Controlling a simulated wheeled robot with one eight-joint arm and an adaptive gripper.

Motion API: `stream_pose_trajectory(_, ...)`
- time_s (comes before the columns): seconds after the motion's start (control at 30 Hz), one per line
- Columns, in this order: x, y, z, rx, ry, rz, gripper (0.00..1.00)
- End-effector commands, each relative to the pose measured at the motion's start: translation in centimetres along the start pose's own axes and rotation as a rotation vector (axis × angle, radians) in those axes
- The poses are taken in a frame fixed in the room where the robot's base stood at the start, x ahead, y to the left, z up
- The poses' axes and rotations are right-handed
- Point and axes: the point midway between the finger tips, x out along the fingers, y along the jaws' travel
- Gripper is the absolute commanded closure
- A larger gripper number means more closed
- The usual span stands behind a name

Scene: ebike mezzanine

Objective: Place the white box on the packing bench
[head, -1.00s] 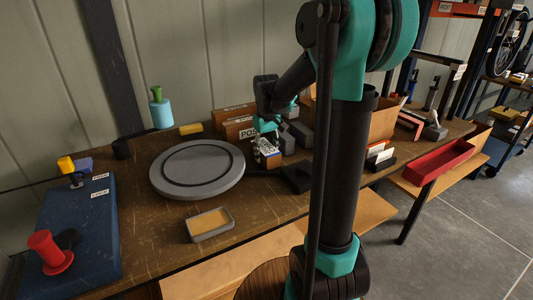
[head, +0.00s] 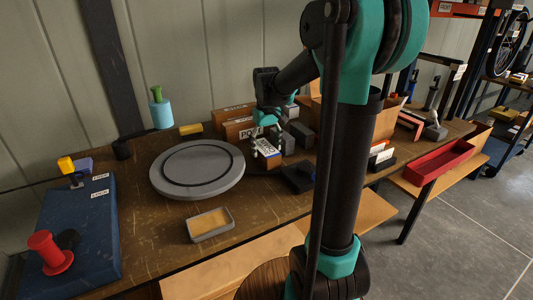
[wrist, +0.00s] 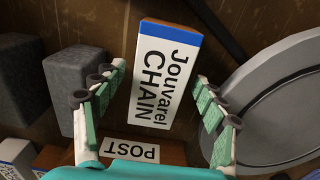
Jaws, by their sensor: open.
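A box with a white face, a blue stripe and the print "Jouvarel CHAIN" (wrist: 155,80) lies below my gripper in the wrist view; its side looks brown. In the head view this box (head: 267,148) is on the brown bench (head: 155,230), right of the grey turntable. My gripper (wrist: 160,75) is open, its green-padded fingers apart on either side of the box's near part. I cannot tell whether they touch it. In the head view my gripper (head: 266,130) is just above the box, partly hiding it. No plain all-white box shows.
A brown POST box (head: 240,130) and grey blocks (head: 298,134) stand close to the box. The grey turntable (head: 197,170) is at its left. A shallow tray (head: 210,224), blue board (head: 75,240) and red bin (head: 438,163) are farther off.

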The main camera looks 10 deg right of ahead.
Motion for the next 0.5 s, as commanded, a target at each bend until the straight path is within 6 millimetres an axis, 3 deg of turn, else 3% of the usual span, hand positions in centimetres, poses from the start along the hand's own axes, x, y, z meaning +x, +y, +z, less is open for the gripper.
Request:
stream_pose_trajectory(0.3, -6.4, 0.0, 0.0, 0.0, 0.0, 0.0, 0.28)
stream_pose_trajectory(0.5, -8.9, 0.0, 0.0, 0.0, 0.0, 0.0, 0.28)
